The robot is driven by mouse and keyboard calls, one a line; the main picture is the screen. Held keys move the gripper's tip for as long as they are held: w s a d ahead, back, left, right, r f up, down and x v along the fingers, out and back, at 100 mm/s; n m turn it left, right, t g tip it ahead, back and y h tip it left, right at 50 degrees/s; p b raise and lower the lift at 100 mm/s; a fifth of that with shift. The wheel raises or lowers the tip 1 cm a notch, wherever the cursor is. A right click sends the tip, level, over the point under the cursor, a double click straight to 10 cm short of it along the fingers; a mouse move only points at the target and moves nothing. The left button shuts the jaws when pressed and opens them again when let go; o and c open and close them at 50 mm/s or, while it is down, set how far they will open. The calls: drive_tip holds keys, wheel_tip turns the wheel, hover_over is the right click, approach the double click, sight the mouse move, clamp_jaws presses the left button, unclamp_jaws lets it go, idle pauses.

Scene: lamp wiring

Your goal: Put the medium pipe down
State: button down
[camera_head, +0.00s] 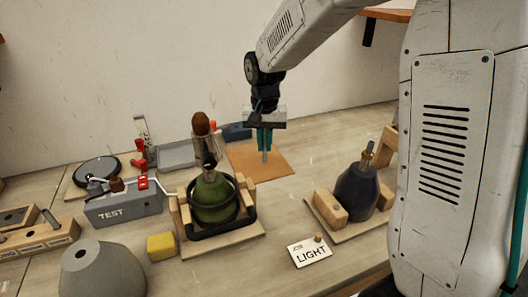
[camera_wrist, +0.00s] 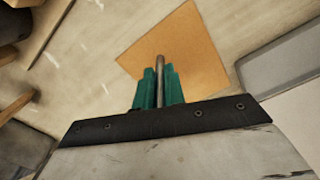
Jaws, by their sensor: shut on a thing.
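My gripper (camera_head: 265,142) hangs pointing down at the end of the arm, over the tan square mat (camera_head: 280,168). Its teal fingers are shut on the medium pipe (camera_head: 265,157), a thin grey-brown metal rod. The pipe's lower end shows below the fingertips in the head view, close above or on the mat; I cannot tell whether it touches. In the wrist view the pipe (camera_wrist: 159,72) stands between the teal fingers (camera_wrist: 158,88), with the mat (camera_wrist: 190,50) beyond it. The upper part of the pipe is hidden by the gripper.
A green vase (camera_head: 212,192) in a wooden holder stands left of the mat. A dark blue vase (camera_head: 357,192) stands at right. A grey tray (camera_head: 176,155), a TEST box (camera_head: 122,207), a yellow block (camera_head: 161,246) and a LIGHT card (camera_head: 310,252) are also on the table.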

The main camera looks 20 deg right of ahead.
sight(264, 152)
drive_tip(key=shift+w+f, duration=0.1)
drive_tip(key=shift+f, duration=1.65)
drive_tip(key=shift+f, duration=0.1)
drive_tip(key=c, duration=1.5)
unclamp_jaws()
drive_tip(key=shift+f, duration=0.1)
